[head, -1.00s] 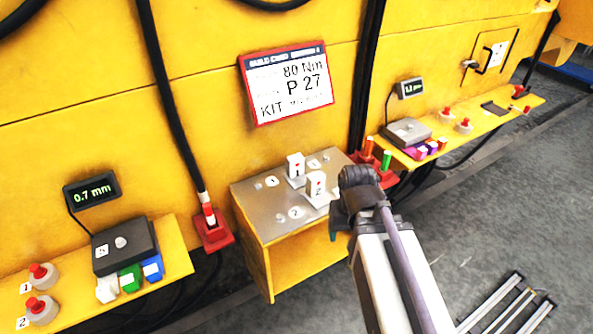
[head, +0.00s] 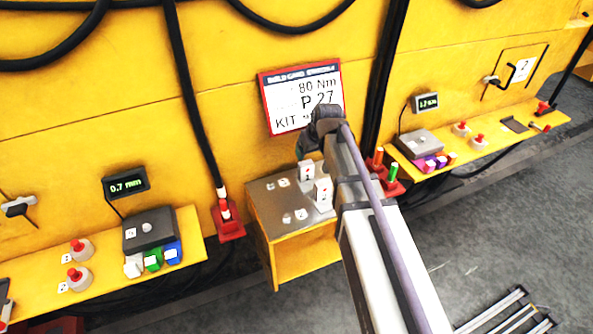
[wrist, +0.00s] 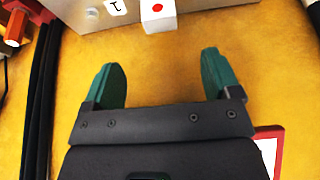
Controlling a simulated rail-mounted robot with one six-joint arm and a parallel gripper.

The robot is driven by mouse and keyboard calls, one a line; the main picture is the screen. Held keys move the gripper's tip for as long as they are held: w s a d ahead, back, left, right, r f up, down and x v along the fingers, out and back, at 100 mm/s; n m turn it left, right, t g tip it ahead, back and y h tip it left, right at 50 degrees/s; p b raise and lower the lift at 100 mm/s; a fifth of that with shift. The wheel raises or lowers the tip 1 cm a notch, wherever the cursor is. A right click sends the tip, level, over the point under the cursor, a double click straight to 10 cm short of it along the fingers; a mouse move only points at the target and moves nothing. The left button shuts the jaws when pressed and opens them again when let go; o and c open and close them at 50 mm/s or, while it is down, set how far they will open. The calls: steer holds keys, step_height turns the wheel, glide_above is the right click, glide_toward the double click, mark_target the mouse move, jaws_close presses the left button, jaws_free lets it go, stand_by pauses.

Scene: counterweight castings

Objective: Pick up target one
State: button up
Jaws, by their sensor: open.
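Two white upright blocks with red marks stand on a grey-topped yellow stand (head: 262,209). The rear block (head: 306,171) looks like target one; its number read 1 earlier but is too small to read now. The front block (head: 323,191) stands to its right. In the wrist view, a white block with a red dot (wrist: 158,13) is at the top edge, partly cut off, beside a label that looks like an upside-down 1. My gripper (wrist: 159,61) is open and empty, its green fingers apart and short of that block. In the head view my arm hides most of the gripper.
A red-framed build card (head: 296,101) on the yellow wall is partly covered by my wrist. A left shelf (head: 105,285) holds knobs, a gauge box and coloured blocks. A right shelf (head: 470,150) carries similar items. Red and green posts (head: 391,175) stand close behind my arm.

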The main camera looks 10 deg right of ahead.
mark_target(307, 164)
steer(key=b+x, duration=0.6)
steer(key=x, duration=0.1)
steer(key=shift+s+d, duration=0.15)
steer(key=shift+d, duration=0.05)
steer(key=shift+f, duration=0.15)
steer(key=b+x, duration=0.5)
steer(key=shift+a+f, duration=0.1)
steer(key=shift+a, duration=0.05)
steer(key=shift+r, duration=0.3)
steer(key=shift+c, duration=0.3)
steer(key=c, duration=1.2)
steer(key=shift+o, duration=0.2)
